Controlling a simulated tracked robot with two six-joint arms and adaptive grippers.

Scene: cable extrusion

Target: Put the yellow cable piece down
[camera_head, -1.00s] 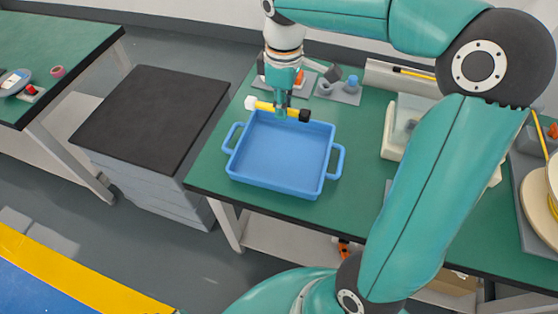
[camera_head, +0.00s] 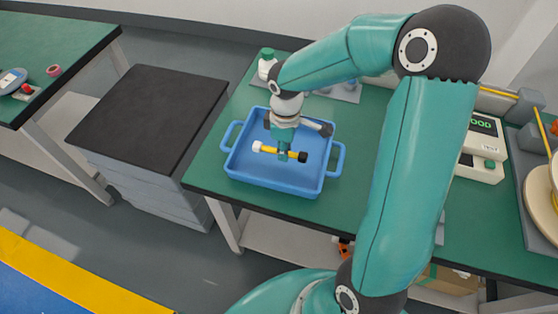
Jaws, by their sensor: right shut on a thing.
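The yellow cable piece (camera_head: 269,150) has a white end on the left and a black end on the right. My right gripper (camera_head: 283,156) is shut on it near its middle and points down. The cable piece lies over the inside of the blue tray (camera_head: 232,163), which has a handle on each side and stands on the green table. I cannot tell whether the cable piece touches the tray's floor. My left gripper is not in view.
A white bottle with a green cap (camera_head: 267,68) stands behind the tray. A device with a lit display (camera_head: 482,140) stands to the right, beyond my right arm. A dark-topped cabinet (camera_head: 145,110) stands left of the table.

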